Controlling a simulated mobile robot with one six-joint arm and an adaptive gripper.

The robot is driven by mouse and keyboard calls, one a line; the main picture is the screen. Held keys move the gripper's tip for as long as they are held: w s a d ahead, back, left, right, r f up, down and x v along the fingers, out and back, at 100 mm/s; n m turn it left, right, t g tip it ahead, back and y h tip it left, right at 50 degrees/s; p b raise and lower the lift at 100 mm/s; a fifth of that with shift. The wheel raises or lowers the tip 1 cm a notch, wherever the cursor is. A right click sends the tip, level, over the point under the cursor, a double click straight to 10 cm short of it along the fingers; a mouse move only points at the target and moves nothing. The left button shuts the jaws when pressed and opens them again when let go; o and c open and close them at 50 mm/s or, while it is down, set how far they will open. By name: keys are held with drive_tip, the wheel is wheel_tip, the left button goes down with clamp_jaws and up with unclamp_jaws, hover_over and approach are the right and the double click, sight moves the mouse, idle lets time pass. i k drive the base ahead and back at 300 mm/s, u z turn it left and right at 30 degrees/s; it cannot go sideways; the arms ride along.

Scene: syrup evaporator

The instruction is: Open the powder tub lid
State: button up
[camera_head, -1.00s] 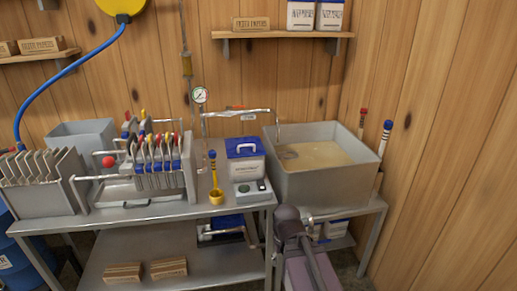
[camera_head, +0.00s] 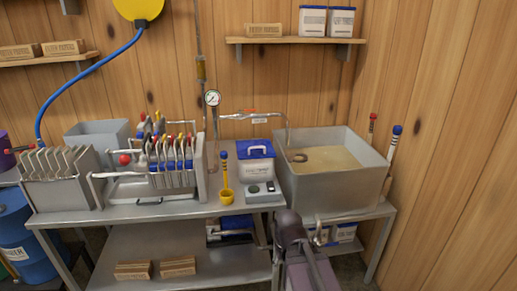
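The powder tub (camera_head: 257,172) is a white tub on the metal bench, between the plate rack and the large grey tank.
A small scale (camera_head: 264,193) and a yellow ladle (camera_head: 227,195) stand just in front of the tub. The grey tank (camera_head: 325,192) of tan liquid is to the right. A pipe (camera_head: 250,116) runs behind. The plate rack (camera_head: 165,178) crowds the left.

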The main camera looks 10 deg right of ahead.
sight(255, 144)
drive_tip(key=u, duration=0.05)
drive_tip(key=i, duration=0.95)
drive_tip(key=z, duration=0.15)
drive_tip(key=k, duration=0.5)
drive_tip(key=u, duration=0.3)
